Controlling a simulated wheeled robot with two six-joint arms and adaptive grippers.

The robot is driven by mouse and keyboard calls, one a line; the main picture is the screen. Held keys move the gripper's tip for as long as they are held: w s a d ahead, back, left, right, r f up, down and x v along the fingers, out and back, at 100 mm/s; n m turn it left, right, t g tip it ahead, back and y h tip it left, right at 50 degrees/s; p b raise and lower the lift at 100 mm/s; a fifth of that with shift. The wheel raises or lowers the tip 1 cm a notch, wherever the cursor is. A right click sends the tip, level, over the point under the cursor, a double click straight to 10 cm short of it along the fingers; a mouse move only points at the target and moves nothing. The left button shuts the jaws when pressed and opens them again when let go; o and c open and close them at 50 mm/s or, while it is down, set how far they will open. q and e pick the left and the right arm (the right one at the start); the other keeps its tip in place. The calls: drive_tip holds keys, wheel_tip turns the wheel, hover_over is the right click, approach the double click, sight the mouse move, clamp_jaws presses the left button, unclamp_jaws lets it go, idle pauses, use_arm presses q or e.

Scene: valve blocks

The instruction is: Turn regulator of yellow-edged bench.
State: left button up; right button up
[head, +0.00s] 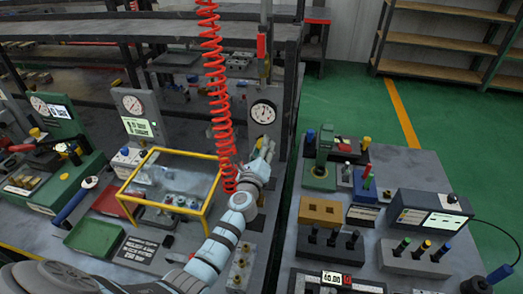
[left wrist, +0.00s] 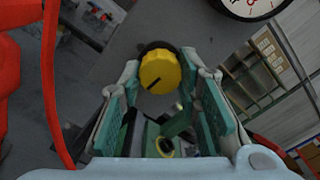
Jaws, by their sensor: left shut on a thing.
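The yellow regulator knob (left wrist: 157,72) with a dark pointer line sits on the grey upright panel, below a round white gauge (head: 263,112). In the head view the knob (head: 259,143) is small and partly covered by my gripper. My left gripper (head: 261,157) reaches up to it from the front. In the left wrist view the fingers of my left gripper (left wrist: 164,80) stand on both sides of the knob and are shut on it. The grey bench (head: 20,252) has a yellow front edge at lower left. My right gripper is not in view.
A red coiled hose (head: 213,75) hangs just left of my left gripper. A yellow-framed clear case (head: 207,190) stands left of my forearm. A second bench (head: 375,265) with several blocks and valves is on the right, across a narrow gap.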

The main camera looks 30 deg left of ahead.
use_arm(q)
drive_tip(key=n+b, duration=0.2)
drive_tip(key=n, duration=0.7)
drive_tip(key=shift+b, duration=0.4)
drive_tip(key=shift+n, duration=0.4)
drive_tip(key=o, duration=1.2)
drive_tip(key=shift+c, duration=0.2)
drive_tip(key=shift+s, duration=0.15)
drive_tip(key=v, duration=1.2)
